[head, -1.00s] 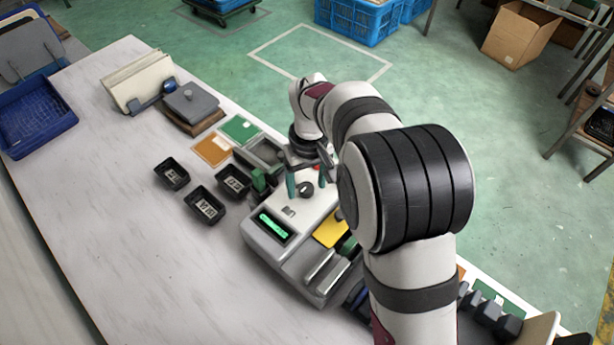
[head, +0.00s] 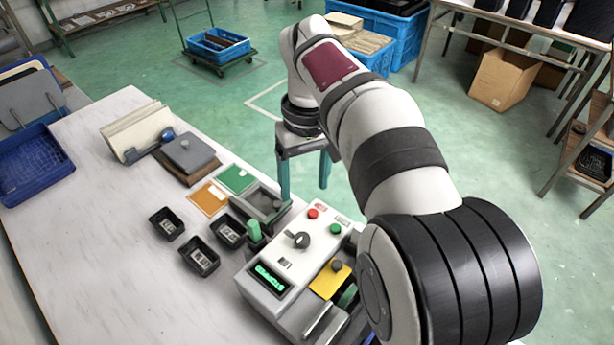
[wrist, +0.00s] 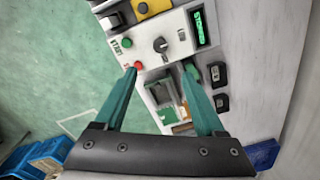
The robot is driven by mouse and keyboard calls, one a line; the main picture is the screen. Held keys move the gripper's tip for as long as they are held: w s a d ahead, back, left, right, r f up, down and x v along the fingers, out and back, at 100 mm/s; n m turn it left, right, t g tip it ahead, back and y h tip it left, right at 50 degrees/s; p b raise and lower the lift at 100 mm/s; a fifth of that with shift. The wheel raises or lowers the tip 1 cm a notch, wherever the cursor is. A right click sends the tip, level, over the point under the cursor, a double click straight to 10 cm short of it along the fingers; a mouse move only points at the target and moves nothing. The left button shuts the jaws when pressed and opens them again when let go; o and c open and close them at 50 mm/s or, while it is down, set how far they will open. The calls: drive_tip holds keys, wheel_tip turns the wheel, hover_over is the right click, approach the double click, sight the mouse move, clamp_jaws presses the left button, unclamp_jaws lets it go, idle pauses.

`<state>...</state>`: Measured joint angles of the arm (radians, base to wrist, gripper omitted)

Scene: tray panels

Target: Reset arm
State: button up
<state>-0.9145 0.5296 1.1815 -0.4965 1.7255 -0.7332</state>
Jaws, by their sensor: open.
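My arm reaches up from the lower right of the head view. My gripper (head: 304,184) points down with its two green fingers apart and nothing between them. It hangs above and behind the grey control panel (head: 290,262), clear of it. In the wrist view my gripper (wrist: 160,80) is also open, and the panel (wrist: 172,42) shows beyond its fingertips. The panel carries a dark rotary knob (head: 299,239), a red button (head: 313,213), a green button (head: 335,229) and a lit green display (head: 270,279).
Several small black trays (head: 200,257) lie left of the panel. Orange (head: 209,198) and green (head: 236,179) cards lie behind them, near a grey bin (head: 262,203). A lidded grey box (head: 188,150), file folders (head: 138,130) and a blue crate (head: 35,163) stand farther left. The white table's left front is bare.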

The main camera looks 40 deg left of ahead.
drive_tip(key=shift+d, duration=0.1)
drive_tip(key=d+r+m, duration=0.2)
drive_tip(key=d+m, duration=0.5)
drive_tip(key=d, duration=1)
drive_tip(key=s+d+f+m, duration=0.3)
drive_tip(key=s+d+m, duration=0.2)
drive_tip(key=s+d, duration=0.2)
drive_tip(key=s+d+f+m+y, duration=0.1)
drive_tip(key=s+d+f+m, duration=0.3)
drive_tip(key=d, duration=0.5)
drive_tip(key=s+m, duration=0.2)
drive_tip(key=s, duration=0.1)
drive_tip(key=shift+s+y, duration=0.25)
drive_tip(key=shift+y, duration=0.05)
